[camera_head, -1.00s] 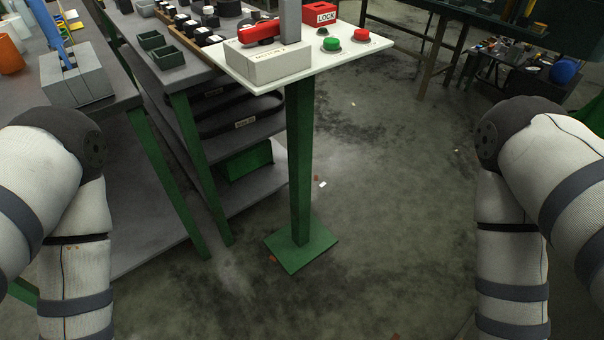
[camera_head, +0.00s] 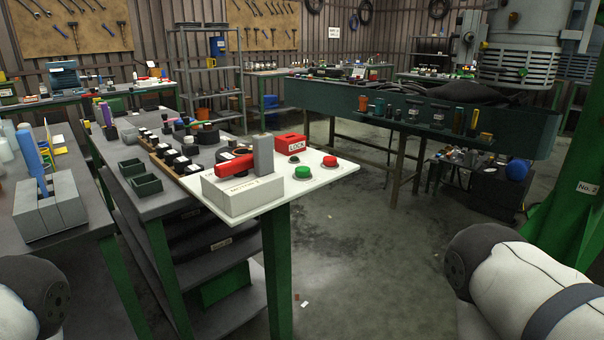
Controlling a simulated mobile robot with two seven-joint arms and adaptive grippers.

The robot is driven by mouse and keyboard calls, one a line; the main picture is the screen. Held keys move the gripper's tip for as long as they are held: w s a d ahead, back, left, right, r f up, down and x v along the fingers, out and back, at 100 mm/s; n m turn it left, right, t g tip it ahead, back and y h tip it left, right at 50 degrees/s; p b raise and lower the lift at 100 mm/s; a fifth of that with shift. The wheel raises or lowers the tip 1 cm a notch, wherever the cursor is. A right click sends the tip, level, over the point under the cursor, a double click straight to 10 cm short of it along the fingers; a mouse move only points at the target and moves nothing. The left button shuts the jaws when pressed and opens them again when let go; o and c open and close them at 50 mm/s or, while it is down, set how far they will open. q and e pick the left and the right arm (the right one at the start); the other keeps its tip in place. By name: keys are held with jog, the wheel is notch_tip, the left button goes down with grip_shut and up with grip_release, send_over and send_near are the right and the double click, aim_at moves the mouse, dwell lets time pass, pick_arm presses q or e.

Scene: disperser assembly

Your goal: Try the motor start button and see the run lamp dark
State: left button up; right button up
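A white-topped stand (camera_head: 318,183) on a green post holds the motor controls. A green button (camera_head: 302,172) and a red button (camera_head: 330,161) sit on dark round bases on its right half. A small dark round piece (camera_head: 294,159) lies behind the green button; it shows no light, and I cannot tell whether it is the run lamp. A pale box (camera_head: 243,194) labelled "MOTOR" carries a red lever (camera_head: 234,165) beside a grey upright block (camera_head: 263,156). Neither gripper is in view; only parts of my arms show at the lower corners.
A red box marked "LOCK" (camera_head: 291,144) sits at the stand's back. A grey bench (camera_head: 133,204) with green trays and dark parts adjoins on the left. A long dark green table (camera_head: 345,97) stands behind. Open floor (camera_head: 365,270) lies to the right.

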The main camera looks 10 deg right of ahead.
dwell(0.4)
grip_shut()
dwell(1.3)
